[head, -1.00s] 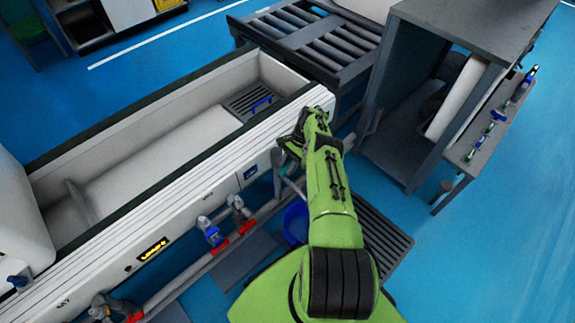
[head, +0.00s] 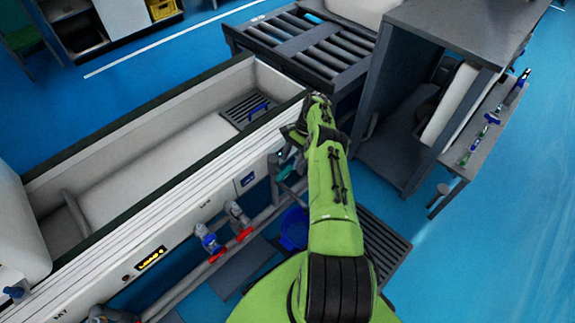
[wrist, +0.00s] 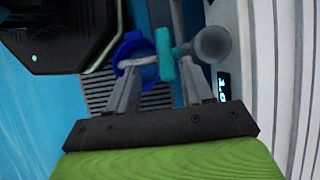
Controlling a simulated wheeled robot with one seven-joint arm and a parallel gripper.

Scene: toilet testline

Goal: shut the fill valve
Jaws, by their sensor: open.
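A teal valve handle (wrist: 165,54) shows between my gripper's fingertips in the wrist view, nearer the right finger. A round grey fitting (wrist: 212,44) is just right of it. The teal handle also shows in the head view (head: 285,172), below my gripper at the end of the tank's front. My gripper (wrist: 160,72) is open, with a finger on either side of the handle's lower end; I cannot tell whether they touch it. In the head view, my arm hides most of the gripper. No readable label marks the fill valve.
The long white tank (head: 110,205) is left of my arm. A blue bucket (head: 293,228) stands below my arm. A grey cabinet (head: 400,165) is on the right.

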